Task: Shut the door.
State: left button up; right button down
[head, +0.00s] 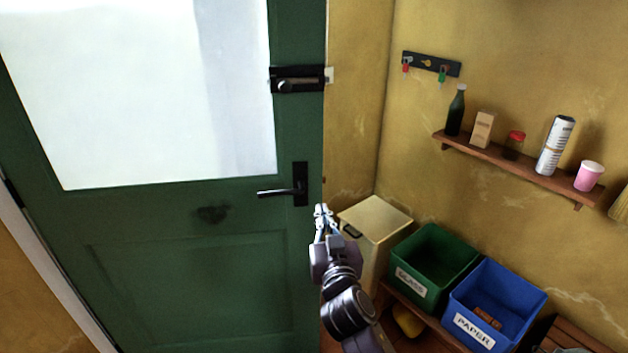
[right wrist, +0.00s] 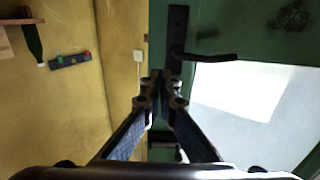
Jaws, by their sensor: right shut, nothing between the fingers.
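The green door (head: 200,290) with a large bright glass pane fills the left of the head view. It stands ajar at an angle to the yellow walls, with its hinge side at the left. Its black lever handle (head: 285,191) and a black bolt latch (head: 299,80) sit near its right edge. My right gripper (head: 322,210) is shut and empty, close to the door's free edge, just right of and below the handle. In the right wrist view the door handle (right wrist: 205,57) lies just beyond the fingertips (right wrist: 161,85). Whether the fingers touch the door I cannot tell. My left gripper is out of view.
A cream box (head: 372,222), a green GLASS bin (head: 447,258) and a blue PAPER bin (head: 520,283) stand at the right.

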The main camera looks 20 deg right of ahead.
jog(key=p, duration=0.2)
send_near(313, 176)
jog(key=w, duration=0.5)
jog(key=shift+w+d, duration=0.1)
jog(key=shift+d, duration=0.25)
jog(key=shift+w+d, duration=0.15)
jog(key=shift+w, duration=0.75)
jog(key=shift+d, duration=0.1)
